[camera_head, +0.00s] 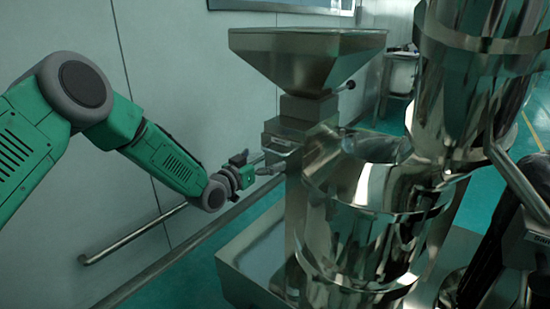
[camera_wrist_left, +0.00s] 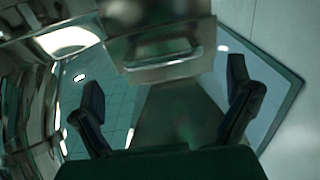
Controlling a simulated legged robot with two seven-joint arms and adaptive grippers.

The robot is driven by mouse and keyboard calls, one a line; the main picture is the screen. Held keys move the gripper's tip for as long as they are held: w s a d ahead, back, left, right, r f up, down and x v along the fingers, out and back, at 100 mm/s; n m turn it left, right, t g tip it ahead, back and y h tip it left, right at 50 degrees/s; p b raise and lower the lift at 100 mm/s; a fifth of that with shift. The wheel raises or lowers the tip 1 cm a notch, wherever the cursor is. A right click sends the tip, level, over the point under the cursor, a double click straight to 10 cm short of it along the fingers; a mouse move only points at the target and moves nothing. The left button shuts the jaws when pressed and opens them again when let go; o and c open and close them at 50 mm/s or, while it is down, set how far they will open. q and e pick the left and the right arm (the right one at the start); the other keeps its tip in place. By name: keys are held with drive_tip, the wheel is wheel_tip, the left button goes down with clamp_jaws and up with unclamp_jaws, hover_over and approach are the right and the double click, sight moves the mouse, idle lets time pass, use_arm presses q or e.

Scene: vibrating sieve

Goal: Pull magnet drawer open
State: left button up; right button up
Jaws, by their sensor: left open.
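The magnet drawer (camera_head: 283,140) is a metal box front below the hopper, in the middle of the head view. In the left wrist view the drawer front (camera_wrist_left: 150,20) is at the top centre, with a bar handle (camera_wrist_left: 165,65) across it. My left gripper (camera_head: 264,164) is open and empty, just left of the drawer front. In the left wrist view its two dark fingers (camera_wrist_left: 166,88) are spread to either side, with the handle ahead between them. I see no contact with the handle.
A metal hopper (camera_head: 305,60) stands above the drawer. Shiny cylindrical sieve parts (camera_head: 370,215) stand close on the right. A wall rail (camera_head: 135,240) runs behind my left arm. A metal tray (camera_head: 245,255) lies below, and the space above it is free.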

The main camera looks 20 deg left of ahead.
sight(272, 153)
use_arm(q)
drive_tip(key=x, duration=0.3)
drive_tip(key=b+x, duration=0.1)
drive_tip(key=shift+w+a+f, duration=0.1)
drive_tip(key=shift+w+a, duration=0.05)
drive_tip(key=shift+w, duration=0.4)
